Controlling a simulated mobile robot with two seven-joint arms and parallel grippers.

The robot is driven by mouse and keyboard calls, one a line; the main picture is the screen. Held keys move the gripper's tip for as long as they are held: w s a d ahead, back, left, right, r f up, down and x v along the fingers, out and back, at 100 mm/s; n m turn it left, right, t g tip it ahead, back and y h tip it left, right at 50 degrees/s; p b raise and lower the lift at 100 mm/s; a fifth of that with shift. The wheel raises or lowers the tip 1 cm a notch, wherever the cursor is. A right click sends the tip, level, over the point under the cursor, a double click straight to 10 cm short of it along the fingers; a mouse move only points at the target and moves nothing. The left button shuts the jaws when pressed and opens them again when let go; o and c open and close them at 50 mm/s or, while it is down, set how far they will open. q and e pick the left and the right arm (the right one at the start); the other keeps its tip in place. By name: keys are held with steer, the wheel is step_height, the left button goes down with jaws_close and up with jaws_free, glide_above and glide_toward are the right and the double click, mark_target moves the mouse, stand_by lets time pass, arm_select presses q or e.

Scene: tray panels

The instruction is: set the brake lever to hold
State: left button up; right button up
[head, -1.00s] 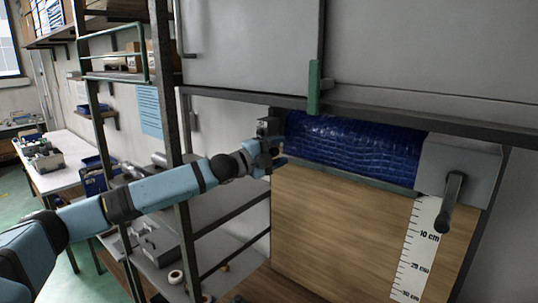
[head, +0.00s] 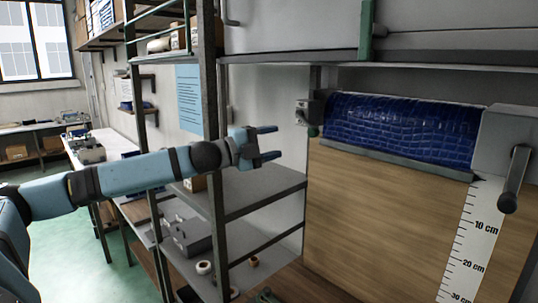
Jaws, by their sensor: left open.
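A blue wrapped drum (head: 400,133) hangs across the frame between two end housings. At its left end is a small dark bracket (head: 308,110) with a short, dark green-tipped lever (head: 313,131) pointing down; it looks like the brake lever, but its setting is too small to read. A dark crank handle (head: 514,180) hangs from the grey box (head: 503,135) at the right end. My left gripper (head: 276,142) is open and empty, left of the small lever and apart from it in the picture, its fingers pointing right.
A wooden panel (head: 390,215) hangs below the drum, beside a centimetre scale (head: 475,235). A dark shelf post (head: 210,100) stands behind my left arm. Grey shelves (head: 255,190) hold a grey box and tape rolls. Open space lies between gripper and bracket.

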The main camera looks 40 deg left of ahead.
arm_select(q)
steer(key=shift+s, duration=0.25)
arm_select(e)
steer(key=shift+f, duration=0.55)
steer(key=shift+d+f, duration=0.1)
